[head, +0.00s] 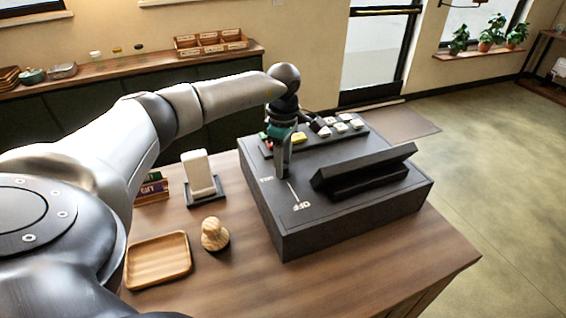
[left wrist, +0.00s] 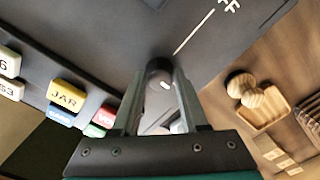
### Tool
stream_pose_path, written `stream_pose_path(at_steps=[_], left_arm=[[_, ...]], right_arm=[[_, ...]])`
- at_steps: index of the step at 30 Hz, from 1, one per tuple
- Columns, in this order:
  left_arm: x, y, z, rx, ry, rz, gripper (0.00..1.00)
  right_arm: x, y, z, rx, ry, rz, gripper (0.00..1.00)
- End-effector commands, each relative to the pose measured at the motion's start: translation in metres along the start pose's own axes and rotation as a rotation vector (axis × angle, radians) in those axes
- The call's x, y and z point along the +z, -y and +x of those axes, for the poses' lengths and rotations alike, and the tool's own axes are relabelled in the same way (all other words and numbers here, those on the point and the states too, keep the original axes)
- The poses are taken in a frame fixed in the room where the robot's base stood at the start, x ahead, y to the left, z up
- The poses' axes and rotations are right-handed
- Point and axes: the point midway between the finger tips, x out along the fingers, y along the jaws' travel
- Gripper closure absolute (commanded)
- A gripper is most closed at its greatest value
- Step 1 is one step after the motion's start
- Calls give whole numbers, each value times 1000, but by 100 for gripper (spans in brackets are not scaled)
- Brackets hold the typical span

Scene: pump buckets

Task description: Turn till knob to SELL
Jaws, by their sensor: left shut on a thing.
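The dark grey till (head: 275,225) stands on the wooden counter. My left gripper (head: 284,170) reaches down onto its top left part. In the left wrist view its fingers (left wrist: 160,92) are shut on the dark till knob (left wrist: 158,66), one on each side. A small pale mark shows on the knob. A white line runs from beside the knob toward the OFF label (head: 303,206), which is partly cut off in the left wrist view (left wrist: 229,5). Another small white label (head: 266,179), too small to read surely, lies left of the fingers. The knob is hidden in the head view.
Coloured and white keys (head: 341,127) sit at the till's back, with a raised dark display (head: 365,165) to the right. A card stand (head: 199,175), a wooden knob-shaped piece (head: 214,236) and a wooden tray (head: 158,262) stand left of the till.

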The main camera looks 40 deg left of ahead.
Motion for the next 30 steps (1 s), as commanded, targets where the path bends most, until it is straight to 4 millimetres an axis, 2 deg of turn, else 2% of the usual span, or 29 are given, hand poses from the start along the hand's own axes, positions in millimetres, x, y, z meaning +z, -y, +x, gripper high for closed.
stream_pose_path(at_steps=[8, 9, 16, 25, 30], left_arm=[[0, -1, -2, 5, 1, 2, 100], [0, -1, -2, 5, 1, 2, 54], [0, -1, -1, 3, 0, 1, 29], [0, 0, -2, 2, 0, 0, 27], [0, -1, -21, 5, 1, 0, 27]], right_arm=[[0, 0, 0, 0, 0, 0, 50], [0, 0, 0, -1, 0, 0, 50], [0, 0, 0, -1, 0, 0, 50], [0, 0, 0, -1, 0, 0, 50], [0, 0, 0, -1, 0, 0, 50]])
